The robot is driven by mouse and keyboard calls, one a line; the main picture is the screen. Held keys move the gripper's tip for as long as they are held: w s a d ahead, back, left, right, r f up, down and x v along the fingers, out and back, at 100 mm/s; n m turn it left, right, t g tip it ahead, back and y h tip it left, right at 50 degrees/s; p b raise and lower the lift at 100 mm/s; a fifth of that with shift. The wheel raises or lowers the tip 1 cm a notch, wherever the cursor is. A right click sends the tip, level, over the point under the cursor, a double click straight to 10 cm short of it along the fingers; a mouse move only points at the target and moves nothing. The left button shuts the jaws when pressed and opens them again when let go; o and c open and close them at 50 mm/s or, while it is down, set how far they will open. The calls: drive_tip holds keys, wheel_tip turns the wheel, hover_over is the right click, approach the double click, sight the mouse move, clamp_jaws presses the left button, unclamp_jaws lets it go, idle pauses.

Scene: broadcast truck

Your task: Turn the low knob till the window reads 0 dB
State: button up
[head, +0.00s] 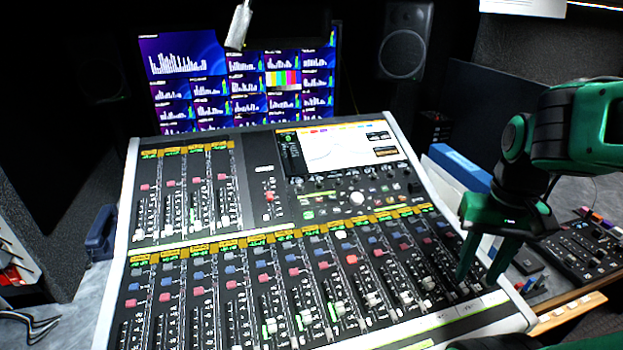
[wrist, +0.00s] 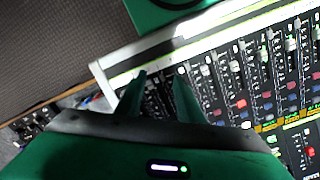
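The mixing console (head: 262,207) fills the middle of the head view. Its lit screen (head: 338,147) shows a curve, with dark readout boxes at its right side; their text is too small to read. A row of small knobs runs just below the screen, and a larger pale knob (head: 357,198) sits under it. I cannot tell which knob is the low one. My gripper (head: 478,281) hangs fingers down over the console's right front corner, far from those knobs. In the wrist view its fingers (wrist: 160,82) are apart with nothing held between them.
Several fader strips cover the console's front and upper left. Monitors (head: 240,85) and a speaker (head: 405,40) stand behind. A microphone-like grey object (head: 238,25) hangs above. A blue box (head: 460,167) and a smaller control panel (head: 585,250) lie to the right.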

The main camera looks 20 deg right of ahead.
wheel_tip(320, 180, up, 6)
drive_tip(key=r+n+t, duration=0.1)
drive_tip(key=n+t, duration=0.4)
drive_tip(key=n, duration=0.1)
hover_over(320, 183)
drive_tip(key=s, duration=0.4)
drive_tip(key=x, duration=1)
drive_tip(key=shift+s+f, duration=0.35)
drive_tip(key=shift+f, duration=0.05)
drive_tip(key=shift+c, duration=0.3)
clamp_jaws()
drive_tip(key=shift+d, duration=0.2)
drive_tip(key=shift+a, duration=0.1)
